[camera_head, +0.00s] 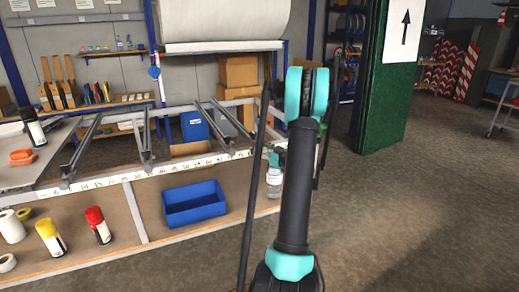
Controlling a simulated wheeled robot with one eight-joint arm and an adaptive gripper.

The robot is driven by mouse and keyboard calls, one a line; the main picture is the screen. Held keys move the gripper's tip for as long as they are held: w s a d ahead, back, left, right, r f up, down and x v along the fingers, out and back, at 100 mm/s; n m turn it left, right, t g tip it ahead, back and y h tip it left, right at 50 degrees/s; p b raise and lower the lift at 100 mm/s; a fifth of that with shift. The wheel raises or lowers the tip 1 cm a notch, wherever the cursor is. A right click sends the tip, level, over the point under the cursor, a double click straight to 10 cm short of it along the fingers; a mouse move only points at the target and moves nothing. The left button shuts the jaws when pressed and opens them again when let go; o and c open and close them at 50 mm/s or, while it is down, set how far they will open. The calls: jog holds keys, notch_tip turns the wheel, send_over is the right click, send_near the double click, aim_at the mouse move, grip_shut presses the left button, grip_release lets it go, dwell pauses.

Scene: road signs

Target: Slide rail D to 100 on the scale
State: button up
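Several grey metal rails lie across a white frame with a number scale (130,176) along its front beam. One rail (82,146) is at the left, one (143,140) is near the middle, and more (214,124) are at the right. I cannot read letters on the rails, so I cannot tell which is D. The scale numbers are too small to read surely. My arm, dark with teal joints, stands right of the frame and covers part of its right end. My gripper cannot be made out.
Below the scale, a shelf holds a blue bin (194,203), a red can (98,225), a yellow-topped can (50,237) and white rolls (11,226). A clear bottle (274,178) stands by my arm. A green panel (386,100) stands right.

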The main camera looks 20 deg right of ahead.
jog(key=shift+c, duration=0.3)
grip_shut()
jog(key=d, duration=1.7)
jog(key=shift+w, duration=0.35)
jog(key=shift+r, duration=0.1)
jog(key=shift+o, duration=0.3)
grip_release()
jog(key=shift+a, duration=0.1)
jog(key=shift+s, duration=0.1)
